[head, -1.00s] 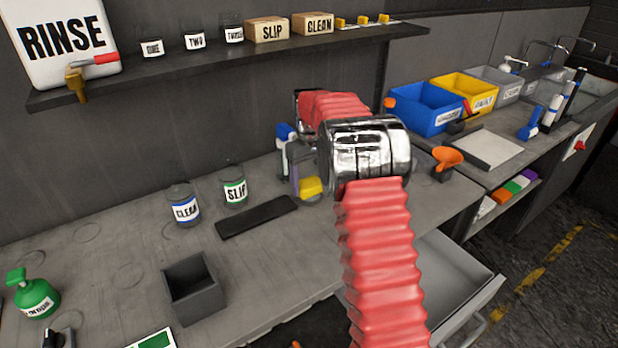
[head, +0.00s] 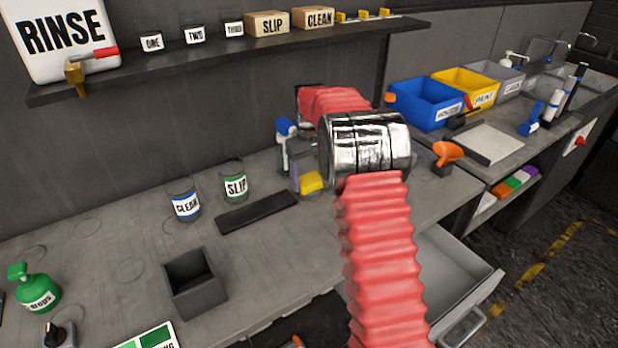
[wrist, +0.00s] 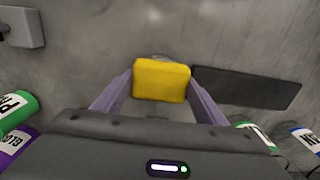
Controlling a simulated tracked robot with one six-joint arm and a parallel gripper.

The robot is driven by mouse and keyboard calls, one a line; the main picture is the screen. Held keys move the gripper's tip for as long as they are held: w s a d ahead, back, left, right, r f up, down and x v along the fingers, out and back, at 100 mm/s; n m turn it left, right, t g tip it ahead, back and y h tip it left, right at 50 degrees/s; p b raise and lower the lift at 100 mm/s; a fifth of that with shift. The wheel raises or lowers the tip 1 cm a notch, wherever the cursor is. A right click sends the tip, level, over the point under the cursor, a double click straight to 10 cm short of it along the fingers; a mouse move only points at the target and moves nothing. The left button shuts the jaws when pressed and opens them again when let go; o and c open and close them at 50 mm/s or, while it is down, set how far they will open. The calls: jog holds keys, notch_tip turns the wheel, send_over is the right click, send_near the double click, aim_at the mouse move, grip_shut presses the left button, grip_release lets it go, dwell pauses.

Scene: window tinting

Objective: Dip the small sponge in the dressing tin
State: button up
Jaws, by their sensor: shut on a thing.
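My gripper (wrist: 160,85) is shut on a small yellow sponge (wrist: 161,80), held between two purple fingers. In the head view, the sponge (head: 311,182) shows just left of my arm's chrome joint, over the bench near the right end of a black mat. My arm hides part of the gripper there. In the wrist view, a pale, rounded shape (wrist: 158,58) partly shows behind the sponge. It may be the dressing tin, but the sponge covers most of it and I see no label. I cannot tell whether the sponge touches it.
The black mat (head: 257,212) lies beside a SLIP jar (head: 235,184) and a CLEAN jar (head: 185,203). Bottles (head: 285,135) stand behind the gripper. A dark open box (head: 194,285) and a green container (head: 36,290) are at left. An open drawer (head: 450,272) juts out.

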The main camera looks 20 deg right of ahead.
aim_at(310, 178)
jog(key=shift+f, duration=0.4)
dwell(0.8)
jog(key=shift+r, duration=0.1)
jog(key=shift+r, duration=3.45)
jog(key=shift+s, duration=0.1)
